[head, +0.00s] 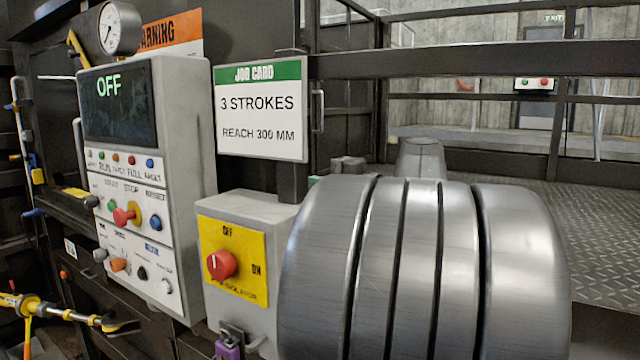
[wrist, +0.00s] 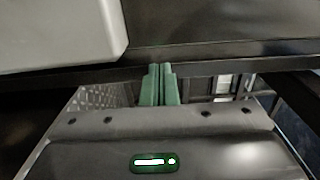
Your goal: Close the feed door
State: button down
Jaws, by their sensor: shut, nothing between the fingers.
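My gripper (wrist: 160,72) shows in the wrist view as two green fingers side by side, shut and empty. They point toward a dark horizontal beam (wrist: 220,55); I cannot tell whether they touch it. In the head view my large metal arm link covers the lower right and hides most of the gripper. At the far left a dark machine front (head: 50,105) carries a grey upright handle (head: 78,140), partly behind the control box. I cannot tell for certain which part is the feed door, or whether it is open or shut.
The control box (head: 185,130) with its display reading OFF stands left of centre. A red isolator knob (head: 222,264) on a yellow plate is below the job card (head: 261,110). Dark rails (head: 470,58) cross the upper right, above a tread-plate floor (head: 590,200). A yellow-handled tool (head: 35,305) is at lower left.

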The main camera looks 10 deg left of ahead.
jog(key=x, duration=0.4)
jog(key=shift+w+a, duration=0.15)
jog(key=shift+a, duration=0.2)
